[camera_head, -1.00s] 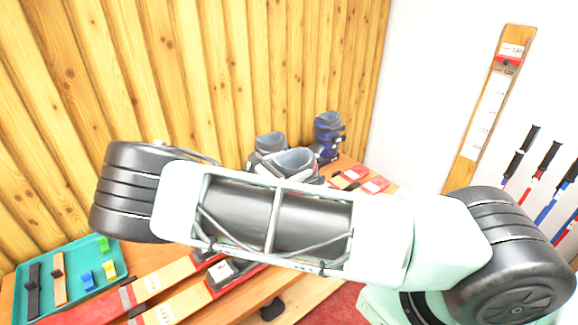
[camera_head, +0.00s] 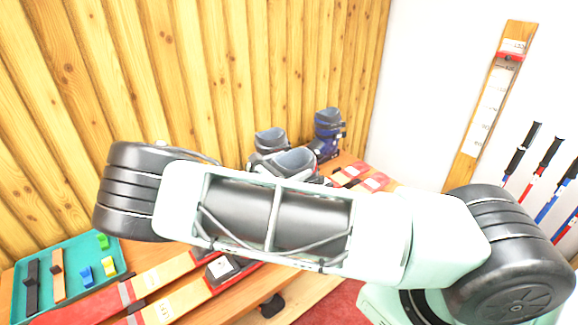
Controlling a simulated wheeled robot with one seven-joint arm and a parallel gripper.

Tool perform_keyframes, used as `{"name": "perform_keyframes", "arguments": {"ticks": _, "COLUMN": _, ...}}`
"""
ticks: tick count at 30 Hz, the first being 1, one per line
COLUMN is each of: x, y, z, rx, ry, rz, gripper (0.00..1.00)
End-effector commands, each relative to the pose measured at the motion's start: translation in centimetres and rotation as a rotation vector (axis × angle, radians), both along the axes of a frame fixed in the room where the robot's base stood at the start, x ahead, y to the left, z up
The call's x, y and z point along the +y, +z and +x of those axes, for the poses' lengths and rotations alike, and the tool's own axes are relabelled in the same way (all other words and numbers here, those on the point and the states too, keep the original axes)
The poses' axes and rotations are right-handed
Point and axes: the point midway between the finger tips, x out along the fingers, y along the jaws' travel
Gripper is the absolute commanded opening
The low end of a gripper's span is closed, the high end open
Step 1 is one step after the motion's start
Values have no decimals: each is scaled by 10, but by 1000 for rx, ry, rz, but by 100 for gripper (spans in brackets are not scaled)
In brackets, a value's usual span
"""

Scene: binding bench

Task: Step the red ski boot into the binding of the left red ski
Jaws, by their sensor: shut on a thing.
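Two red and wood-coloured skis lie side by side on the bench, the farther ski (camera_head: 163,272) and the nearer ski (camera_head: 182,300). Their middles pass behind my arm. A dark binding part on a light plate (camera_head: 224,267) shows on the nearer ski just below my arm. I cannot tell which ski is the left one.
Another grey boot (camera_head: 270,141) and a blue boot (camera_head: 328,130) stand at the back by the plank wall. A teal tray (camera_head: 112,243) with small coloured blocks lies at the left. Ski poles (camera_head: 543,160) and a measuring board (camera_head: 490,100) stand along the right wall.

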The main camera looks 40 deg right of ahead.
Motion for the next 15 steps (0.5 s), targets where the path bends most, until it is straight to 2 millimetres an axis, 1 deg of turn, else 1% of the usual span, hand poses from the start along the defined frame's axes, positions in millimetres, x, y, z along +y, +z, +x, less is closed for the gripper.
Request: {"name": "perform_keyframes", "arguments": {"ticks": 15, "x": 0, "y": -12, "z": 0, "rx": 0, "ry": 0, "rz": 3, "gripper": 24}}
